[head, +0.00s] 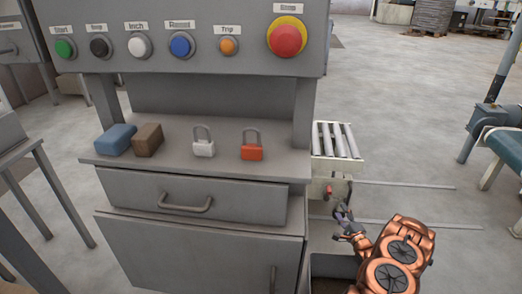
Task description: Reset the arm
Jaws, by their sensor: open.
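My arm, copper-coloured, comes in at the lower right of the head view. My gripper (343,212) is at its far end, to the right of the grey cabinet (200,245) and in front of the short roller conveyor (338,142). It is small and dark here. It is open, and I see nothing held in it. A small red part (328,192) shows just beside the fingertips; I cannot tell whether they touch.
The button panel (150,62) has a large red stop button (286,38). A blue block (116,139), a brown block (148,139), a white padlock (204,142) and a red padlock (251,147) stand on the cabinet shelf. An open bin (333,266) stands below my gripper. Floor right is mostly clear.

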